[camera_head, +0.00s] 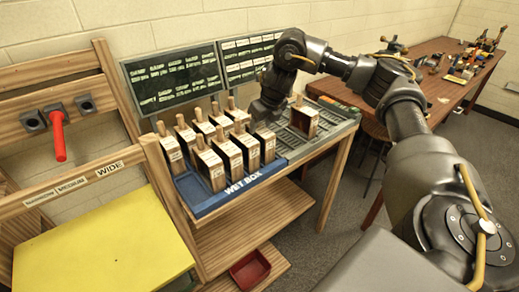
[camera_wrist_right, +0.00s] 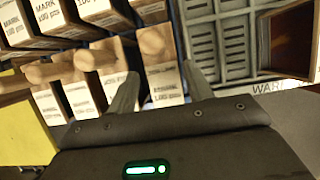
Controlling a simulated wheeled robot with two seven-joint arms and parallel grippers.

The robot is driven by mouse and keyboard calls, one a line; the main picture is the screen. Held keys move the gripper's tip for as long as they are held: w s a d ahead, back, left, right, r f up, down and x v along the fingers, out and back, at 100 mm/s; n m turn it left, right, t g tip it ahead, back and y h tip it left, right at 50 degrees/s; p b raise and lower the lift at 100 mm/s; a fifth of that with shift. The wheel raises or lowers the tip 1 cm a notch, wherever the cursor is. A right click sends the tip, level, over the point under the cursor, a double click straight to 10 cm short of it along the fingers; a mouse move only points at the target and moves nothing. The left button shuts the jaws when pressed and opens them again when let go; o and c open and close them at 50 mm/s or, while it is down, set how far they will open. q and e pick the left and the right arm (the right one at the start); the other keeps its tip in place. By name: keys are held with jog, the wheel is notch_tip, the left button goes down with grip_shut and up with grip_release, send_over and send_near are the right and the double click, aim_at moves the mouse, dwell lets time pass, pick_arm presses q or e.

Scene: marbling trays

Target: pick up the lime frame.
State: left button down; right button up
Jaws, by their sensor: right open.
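Several wooden blocks with handles and white labels (camera_head: 211,168) stand in rows in the blue wet box (camera_head: 232,191). I cannot read the labels well enough to tell which one is the lime frame. My right gripper (camera_head: 262,112) is at the back right of these blocks, its fingers mostly hidden in the head view. In the right wrist view my gripper (camera_wrist_right: 160,85) is open, with a labelled wooden block (camera_wrist_right: 165,83) seen between its two fingers. I cannot tell whether they touch it. My left gripper is out of view.
One block (camera_head: 304,119) stands apart in the grey slotted tray (camera_head: 340,110), right of the wet box. Dark label boards (camera_head: 172,77) lean behind. A yellow board (camera_head: 105,245) is at the lower left, and a red bin (camera_head: 250,270) sits below.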

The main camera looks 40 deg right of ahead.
aim_at(261, 130)
jog(key=shift+f, duration=0.3)
jog(key=b+x, duration=0.1)
jog(key=x, duration=0.3)
jog(key=shift+d+f, duration=0.15)
jog(key=shift+f, duration=0.25)
jog(key=shift+c, duration=0.3)
grip_shut()
jog(key=shift+r, duration=0.15)
